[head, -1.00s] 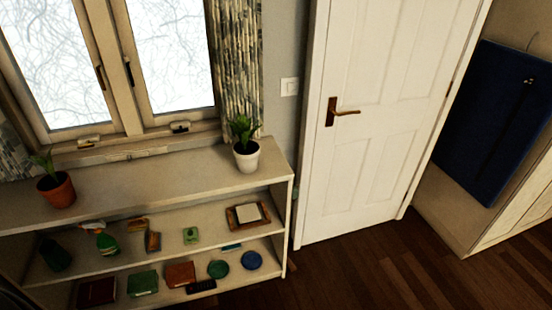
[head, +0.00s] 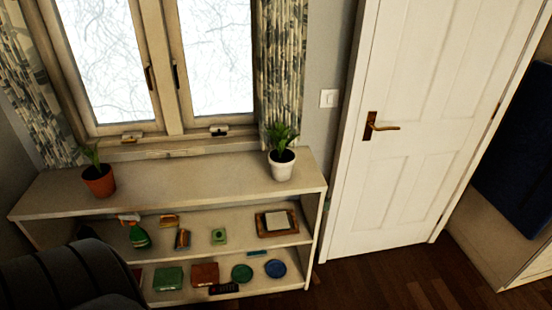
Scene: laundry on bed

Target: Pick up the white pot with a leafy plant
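The white pot with a leafy green plant (head: 282,164) stands upright on the top board of the shelf unit (head: 210,181), near its right end. Nothing touches it. Neither of my grippers shows in the head view. A dark rounded shape at the lower left covers part of the lower shelves.
A terracotta pot with a small plant (head: 98,180) stands at the left of the top board. The board between the pots is clear. A spray bottle (head: 139,236), a framed item (head: 277,223) and small boxes lie on lower shelves. A closed white door (head: 420,130) is right.

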